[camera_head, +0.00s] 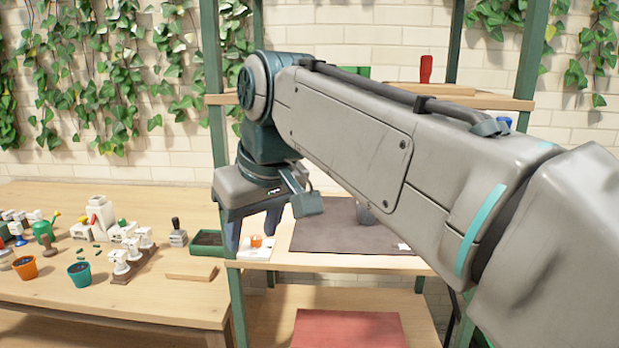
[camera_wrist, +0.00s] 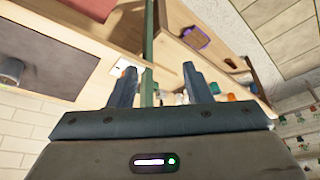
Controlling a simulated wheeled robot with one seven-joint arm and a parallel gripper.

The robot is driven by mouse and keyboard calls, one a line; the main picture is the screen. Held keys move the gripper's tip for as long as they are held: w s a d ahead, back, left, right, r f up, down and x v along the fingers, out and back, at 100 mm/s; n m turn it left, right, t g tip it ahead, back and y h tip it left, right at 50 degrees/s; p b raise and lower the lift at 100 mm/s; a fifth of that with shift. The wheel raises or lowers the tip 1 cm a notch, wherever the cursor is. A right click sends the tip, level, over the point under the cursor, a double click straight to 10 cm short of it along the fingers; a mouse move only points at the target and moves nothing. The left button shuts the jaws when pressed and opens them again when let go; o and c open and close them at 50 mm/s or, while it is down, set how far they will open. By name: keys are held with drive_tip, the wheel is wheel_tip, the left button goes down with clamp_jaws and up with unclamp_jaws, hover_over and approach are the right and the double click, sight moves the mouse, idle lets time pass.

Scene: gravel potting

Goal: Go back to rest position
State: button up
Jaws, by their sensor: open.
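My gripper (camera_head: 254,228) hangs at the end of my arm, in front of the shelf unit's left post. Its two fingers are apart with nothing between them in the head view. In the wrist view my gripper (camera_wrist: 163,85) also shows open, with a green post and the wooden furniture beyond the fingers. The fingers look clear of the things behind them. My arm crosses the head view from lower right to upper left and hides part of the shelf unit.
A dark mat (camera_head: 335,236) lies on the middle shelf, with an orange item (camera_head: 257,240) on a white base to its left. The left table (camera_head: 130,290) holds an orange pot (camera_head: 25,267), a teal pot (camera_head: 80,273) and a dark green tray (camera_head: 207,243). A red sheet (camera_head: 345,328) lies below.

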drive_tip(key=d+f+m+h+p, duration=0.1)
drive_tip(key=d+f+m+p, duration=0.1)
drive_tip(key=d+p, duration=0.3)
drive_tip(key=d+f+m+h+p, duration=0.1)
drive_tip(key=d+f+m+p, duration=0.1)
drive_tip(key=d, duration=0.6)
drive_tip(key=s+d+f+m+p, duration=0.4)
drive_tip(key=s+d+f+p, duration=0.2)
drive_tip(key=s+d+f, duration=0.1)
drive_tip(key=s+d, duration=0.1)
drive_tip(key=d, duration=0.1)
drive_tip(key=shift+s+d+f+g+h, duration=0.2)
drive_tip(key=shift+s+d+g+h, duration=0.1)
drive_tip(key=shift+s+h, duration=0.1)
